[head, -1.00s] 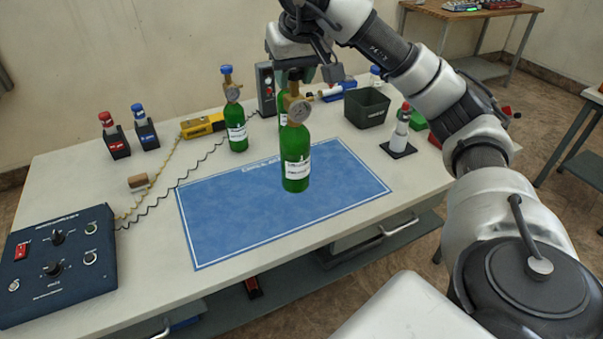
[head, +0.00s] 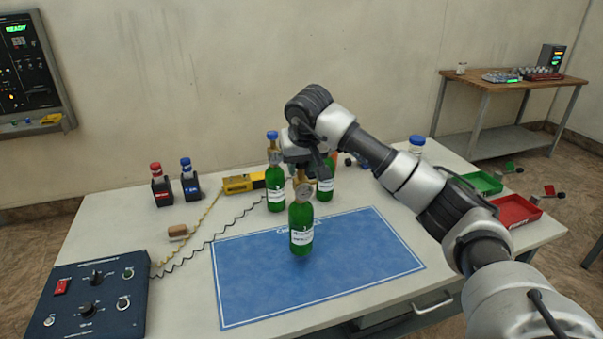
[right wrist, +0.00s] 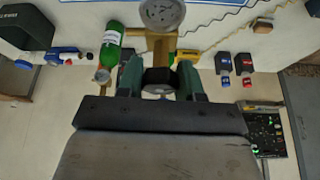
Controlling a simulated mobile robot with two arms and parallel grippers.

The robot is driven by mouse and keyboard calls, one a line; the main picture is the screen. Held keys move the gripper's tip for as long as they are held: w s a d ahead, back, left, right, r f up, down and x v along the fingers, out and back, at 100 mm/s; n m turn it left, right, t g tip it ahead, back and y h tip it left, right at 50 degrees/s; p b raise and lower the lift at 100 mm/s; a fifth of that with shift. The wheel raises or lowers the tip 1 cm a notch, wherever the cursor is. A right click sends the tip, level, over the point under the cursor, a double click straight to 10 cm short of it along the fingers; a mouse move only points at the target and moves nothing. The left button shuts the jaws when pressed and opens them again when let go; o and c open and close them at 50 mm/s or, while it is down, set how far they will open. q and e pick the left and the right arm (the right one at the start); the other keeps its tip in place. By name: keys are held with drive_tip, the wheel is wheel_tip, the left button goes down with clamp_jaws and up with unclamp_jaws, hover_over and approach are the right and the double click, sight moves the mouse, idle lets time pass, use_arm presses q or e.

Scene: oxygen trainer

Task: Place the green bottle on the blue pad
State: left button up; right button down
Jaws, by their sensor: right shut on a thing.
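My right gripper (head: 301,165) is shut on the brass valve at the top of a green bottle (head: 301,230) with a white label and round gauge. The bottle hangs upright, its base over the blue pad (head: 370,262) in the head view. I cannot tell whether it touches the pad. Two other green bottles, one left (head: 276,190) and one right (head: 325,186), stand behind the pad. My left gripper is not in view.
A dark control box (head: 95,298) stands at the table's front left. Red-capped (head: 160,186) and blue-capped (head: 190,182) vials and a yellow device (head: 243,183) are at the back left. Green (head: 482,183) and red (head: 516,210) trays lie at the right. The pad's right part is clear.

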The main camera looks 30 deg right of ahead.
drive_tip(key=shift+f, duration=1.6)
drive_tip(key=c, duration=0.7)
unclamp_jaws()
drive_tip(key=shift+s+f, duration=0.1)
drive_tip(key=b+v, duration=0.1)
drive_tip(key=v, duration=1.1)
